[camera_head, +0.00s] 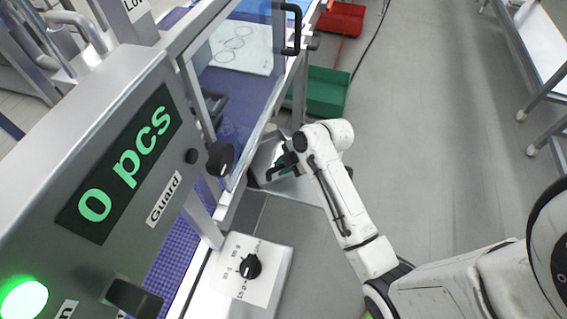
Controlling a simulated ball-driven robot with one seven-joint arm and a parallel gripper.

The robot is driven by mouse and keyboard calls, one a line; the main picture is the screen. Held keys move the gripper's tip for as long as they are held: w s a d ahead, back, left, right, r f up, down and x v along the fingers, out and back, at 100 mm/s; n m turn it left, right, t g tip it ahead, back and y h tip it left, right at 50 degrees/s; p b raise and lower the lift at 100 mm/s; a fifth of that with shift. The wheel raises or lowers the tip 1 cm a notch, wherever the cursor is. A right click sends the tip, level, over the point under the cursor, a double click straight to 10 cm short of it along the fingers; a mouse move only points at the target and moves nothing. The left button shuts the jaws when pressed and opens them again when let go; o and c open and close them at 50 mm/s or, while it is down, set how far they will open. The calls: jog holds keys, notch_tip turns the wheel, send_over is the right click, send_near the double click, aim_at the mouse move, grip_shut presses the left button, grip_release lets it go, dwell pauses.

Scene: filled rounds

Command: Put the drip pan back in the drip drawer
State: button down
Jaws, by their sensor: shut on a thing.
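My gripper (279,171) is low beside the machine's right side, at the end of my white arm. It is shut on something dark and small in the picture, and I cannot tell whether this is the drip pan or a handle. A pale grey metal part (262,158) with a dark edge lies just behind and left of the gripper, partly covered by it. I cannot tell whether that part is the drip drawer or the pan. The inside of the drawer does not show.
The machine's panel (150,130) reading "0 pcs" fills the left. A guard door with a black handle (291,28) stands above. A black knob (250,266) sits on a white plate in front. A green bin (322,92) and a red bin (341,19) stand behind.

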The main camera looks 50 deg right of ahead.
jog(key=c, duration=1)
grip_release()
jog(key=v, duration=1.2)
jog(key=s+a+f+m+g+h, duration=0.1)
jog(key=s+a+f+m, duration=0.1)
jog(key=s+a+m, duration=0.2)
jog(key=s+a+f+m+g, duration=0.2)
jog(key=s+a+f+m, duration=0.1)
jog(key=m, duration=0.3)
jog(key=s+a+f+m+g+h, duration=0.1)
jog(key=s+a+f+m+g, duration=0.1)
jog(key=s+a+m, duration=0.3)
jog(key=shift+s+a+f+h+b, duration=0.3)
jog(key=shift+s+a+f+b, duration=0.05)
jog(key=shift+s+f, duration=0.25)
